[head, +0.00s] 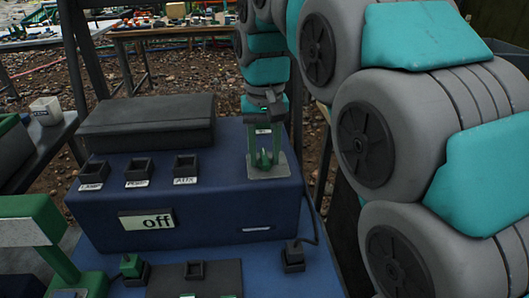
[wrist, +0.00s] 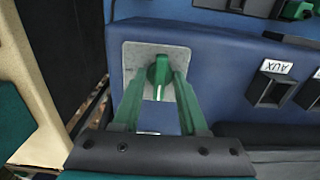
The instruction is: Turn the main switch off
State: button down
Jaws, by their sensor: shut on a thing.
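The main switch is a green knob (wrist: 159,75) with a pale line, on a grey metal plate (wrist: 133,58). In the head view the knob (head: 264,159) and its plate (head: 282,170) sit at the right end of the blue control box (head: 190,237). My gripper (wrist: 160,88) has its two green fingers on either side of the knob, shut on it. In the head view my gripper (head: 265,152) comes down on the knob from above. The fingers hide part of the knob's sides.
Three black rocker switches (head: 138,172) with labels stand left of the knob; one label reads AUX (wrist: 277,67). A dark lid-like block (head: 146,122) lies behind them. A plug and cable (head: 293,254) are at the box's front right.

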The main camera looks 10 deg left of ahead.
aim_at(264, 156)
dwell(0.4)
jog(key=shift+c, duration=2.2)
grip_release()
jog(key=shift+r, duration=0.15)
notch_tip(264, 156, up, 2)
jog(key=shift+r+p, duration=1)
jog(key=shift+r, duration=1.8)
